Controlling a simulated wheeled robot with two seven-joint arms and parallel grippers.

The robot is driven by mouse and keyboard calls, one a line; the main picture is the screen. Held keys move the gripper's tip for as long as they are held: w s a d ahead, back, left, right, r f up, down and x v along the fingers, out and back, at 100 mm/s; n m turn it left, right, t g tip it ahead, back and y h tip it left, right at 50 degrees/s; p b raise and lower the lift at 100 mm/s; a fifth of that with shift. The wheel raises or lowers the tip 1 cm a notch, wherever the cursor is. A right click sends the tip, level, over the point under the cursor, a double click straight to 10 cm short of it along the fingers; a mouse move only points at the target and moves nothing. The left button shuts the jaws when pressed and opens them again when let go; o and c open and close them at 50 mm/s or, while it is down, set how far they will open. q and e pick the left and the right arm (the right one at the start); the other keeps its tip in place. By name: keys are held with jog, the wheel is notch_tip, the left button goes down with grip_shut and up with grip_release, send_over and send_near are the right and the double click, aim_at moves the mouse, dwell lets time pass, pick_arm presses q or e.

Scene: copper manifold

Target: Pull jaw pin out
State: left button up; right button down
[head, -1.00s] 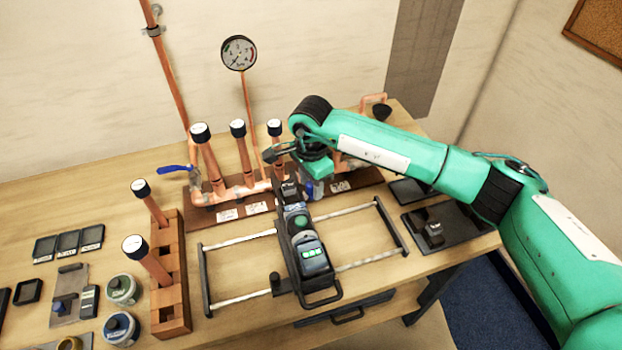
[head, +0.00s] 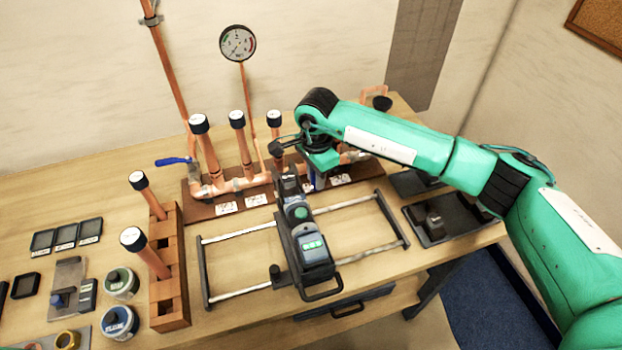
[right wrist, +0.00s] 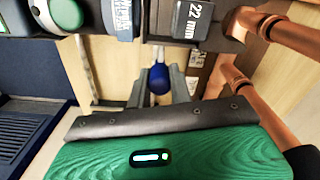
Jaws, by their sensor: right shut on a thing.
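The press tool (head: 302,222) lies on a rail frame on the bench, its dark jaw head toward the manifold. The 22 mm label of the jaw (right wrist: 192,20) shows in the right wrist view. My right gripper (head: 317,182) points down beside the jaw head, on its right. The right wrist view shows its two grey fingers (right wrist: 161,88) shut on the round blue knob of the jaw pin (right wrist: 159,78). The pin's shaft is mostly hidden, so I cannot tell how far it is out of the jaw. My left gripper is not in view.
The copper manifold (head: 232,186) with upright capped pipes stands close behind the jaw head. A brick rack (head: 169,283) with two capped pipes is at the left. A dark tray (head: 447,222) lies at the right. Bare bench shows inside the rail frame.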

jog(key=d+b, duration=0.1)
jog(key=d, duration=0.1)
jog(key=w+d+b, duration=0.1)
jog(key=d+b, duration=0.1)
jog(key=shift+w, duration=0.15)
jog(key=c, duration=1.3)
grip_release()
jog(key=shift+o, duration=0.2)
